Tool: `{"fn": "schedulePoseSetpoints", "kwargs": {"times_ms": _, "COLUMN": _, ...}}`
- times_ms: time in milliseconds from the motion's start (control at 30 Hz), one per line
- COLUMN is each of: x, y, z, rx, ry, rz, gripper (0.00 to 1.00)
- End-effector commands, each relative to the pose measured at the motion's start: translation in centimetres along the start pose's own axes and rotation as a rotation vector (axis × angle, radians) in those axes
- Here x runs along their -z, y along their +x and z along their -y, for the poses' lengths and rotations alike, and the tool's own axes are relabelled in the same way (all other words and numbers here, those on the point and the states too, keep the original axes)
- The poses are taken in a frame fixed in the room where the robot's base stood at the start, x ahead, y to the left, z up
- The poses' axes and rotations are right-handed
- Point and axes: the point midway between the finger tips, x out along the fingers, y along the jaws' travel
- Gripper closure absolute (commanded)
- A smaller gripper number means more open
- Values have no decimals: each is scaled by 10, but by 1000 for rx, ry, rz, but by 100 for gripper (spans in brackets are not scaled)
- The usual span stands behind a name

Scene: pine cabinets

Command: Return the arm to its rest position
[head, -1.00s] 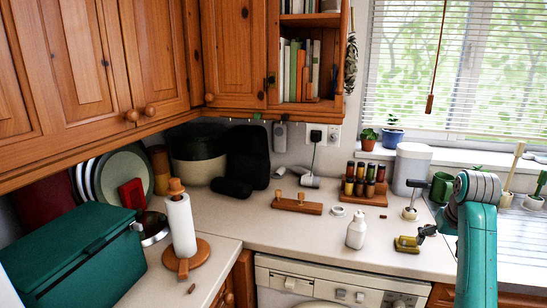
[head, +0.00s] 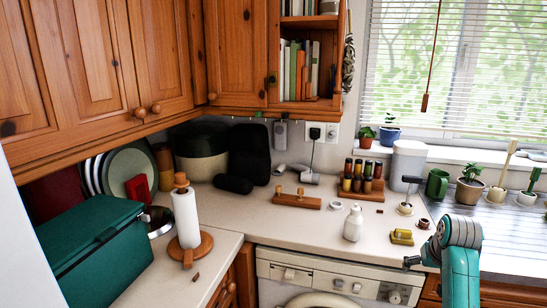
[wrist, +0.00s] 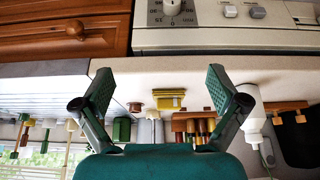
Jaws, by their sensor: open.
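My arm (head: 460,262) stands at the lower right of the head view, bent at its teal and grey joint. My gripper (head: 412,262) is small and partly hidden there, in front of the counter's front edge. In the wrist view, my gripper (wrist: 160,88) has its two fingers wide apart with nothing between the pads. The wrist picture is upside down, with the worktop and its items beyond the fingers.
A yellow block-like item (head: 401,237) lies near the counter edge, close to my gripper. A white bottle (head: 353,224), a spice rack (head: 362,190) and a paper towel roll (head: 186,218) stand on the worktop. A white appliance (head: 335,280) sits below it.

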Motion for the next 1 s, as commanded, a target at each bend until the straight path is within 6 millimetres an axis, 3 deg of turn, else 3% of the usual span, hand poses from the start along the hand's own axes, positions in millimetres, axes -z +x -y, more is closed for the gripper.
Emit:
{"fn": "schedulePoseSetpoints", "kwargs": {"times_ms": 300, "x": -86, "y": 76, "z": 32, "rx": 11, "ry": -23, "rz": -89, "gripper": 3}}
{"fn": "schedulePoseSetpoints", "kwargs": {"times_ms": 500, "x": -150, "y": 110, "z": 53, "rx": 20, "ry": -39, "rz": -161, "gripper": 3}}
{"fn": "schedulePoseSetpoints", "kwargs": {"times_ms": 733, "x": -228, "y": 129, "z": 72, "rx": 33, "ry": -57, "rz": -243, "gripper": 3}}
{"fn": "schedulePoseSetpoints", "kwargs": {"times_ms": 1000, "x": -318, "y": 127, "z": 90, "rx": 51, "ry": -77, "rz": -339, "gripper": 3}}
